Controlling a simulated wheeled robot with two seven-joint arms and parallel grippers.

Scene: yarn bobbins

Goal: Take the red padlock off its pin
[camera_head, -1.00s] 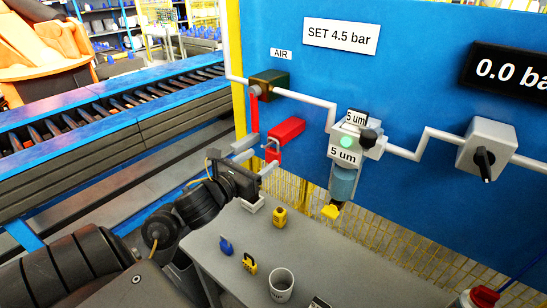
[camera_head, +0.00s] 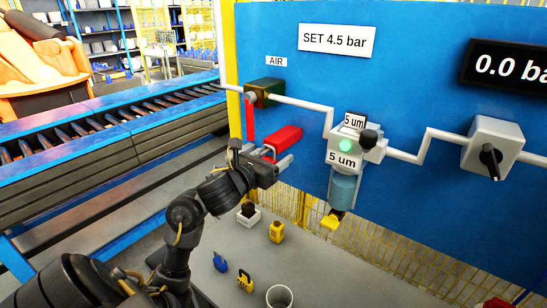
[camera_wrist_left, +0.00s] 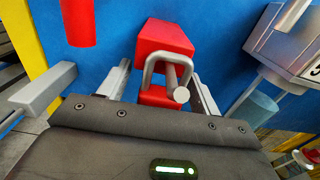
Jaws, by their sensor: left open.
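The red padlock (camera_wrist_left: 158,97) hangs in the left wrist view by its grey shackle (camera_wrist_left: 150,70), which loops around a round-ended grey pin (camera_wrist_left: 181,95). A larger red block (camera_wrist_left: 165,40) is just above and behind it; the same block shows in the head view (camera_head: 284,138). My left gripper (camera_head: 277,156) is at the blue panel, below this block. Its fingers are open, one on each side of the padlock in the wrist view (camera_wrist_left: 163,88), with visible gaps. In the head view my gripper hides the padlock body. My right gripper is out of view.
A red lever (camera_head: 250,120) hangs left of the gripper, below the AIR valve (camera_head: 264,92). A filter unit (camera_head: 345,165) is to the right.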

